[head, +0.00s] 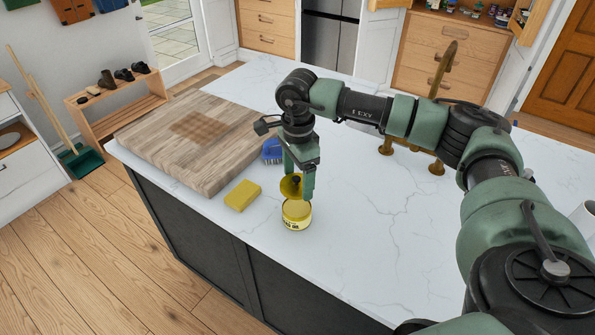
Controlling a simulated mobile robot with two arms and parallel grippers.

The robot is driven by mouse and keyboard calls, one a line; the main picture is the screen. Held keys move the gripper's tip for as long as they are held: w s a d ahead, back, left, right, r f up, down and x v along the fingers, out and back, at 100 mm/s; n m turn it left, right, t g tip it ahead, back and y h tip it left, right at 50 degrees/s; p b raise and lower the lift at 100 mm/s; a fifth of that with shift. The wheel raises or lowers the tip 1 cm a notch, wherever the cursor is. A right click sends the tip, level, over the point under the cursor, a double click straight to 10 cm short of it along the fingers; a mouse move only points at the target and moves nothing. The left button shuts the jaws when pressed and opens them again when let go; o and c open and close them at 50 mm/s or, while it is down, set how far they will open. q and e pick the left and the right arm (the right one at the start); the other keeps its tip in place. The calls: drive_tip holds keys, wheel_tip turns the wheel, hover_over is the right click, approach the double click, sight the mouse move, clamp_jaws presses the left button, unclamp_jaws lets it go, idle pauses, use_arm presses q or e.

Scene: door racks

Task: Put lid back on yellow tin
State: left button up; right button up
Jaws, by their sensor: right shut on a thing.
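The yellow tin (297,216) stands upright on the white marble counter, with dark lettering on its side. The yellow lid (290,186) has a dark knob and is tilted, its round face turned toward me. My right gripper (299,182) is shut on the lid and holds it just above and behind the tin. The lid's lower edge comes close to the tin's rim; I cannot tell whether they touch. My left gripper is not in view.
A yellow sponge (243,195) lies left of the tin. A blue brush (271,151) lies behind it, beside a large wooden board (190,140). A brass tap (440,95) stands at the back right. The counter (350,255) right of the tin is clear; its front edge is close.

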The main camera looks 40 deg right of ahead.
sight(298, 206)
drive_tip(key=shift+s+f, duration=0.1)
drive_tip(key=shift+s, duration=0.05)
drive_tip(key=shift+s+f+b, duration=0.15)
drive_tip(key=shift+f+b, duration=0.3)
drive_tip(key=shift+f, duration=0.4)
wheel_tip(298, 206, down, 3)
drive_tip(key=shift+r+b, duration=0.1)
drive_tip(key=shift+b, duration=0.85)
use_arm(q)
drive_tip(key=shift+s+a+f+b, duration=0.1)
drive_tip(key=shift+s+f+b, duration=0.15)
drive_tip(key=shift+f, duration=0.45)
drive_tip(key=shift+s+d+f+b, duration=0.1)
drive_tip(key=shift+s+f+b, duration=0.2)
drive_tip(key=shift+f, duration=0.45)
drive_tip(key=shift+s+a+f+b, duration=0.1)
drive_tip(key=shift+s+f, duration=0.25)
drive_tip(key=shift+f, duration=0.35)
use_arm(e)
drive_tip(key=shift+f, duration=0.8)
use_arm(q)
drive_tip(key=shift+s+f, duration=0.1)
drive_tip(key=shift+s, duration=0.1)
use_arm(e)
drive_tip(key=shift+a, duration=0.1)
use_arm(q)
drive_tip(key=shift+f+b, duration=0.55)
drive_tip(key=shift+b, duration=0.15)
use_arm(e)
drive_tip(key=shift+f, duration=0.15)
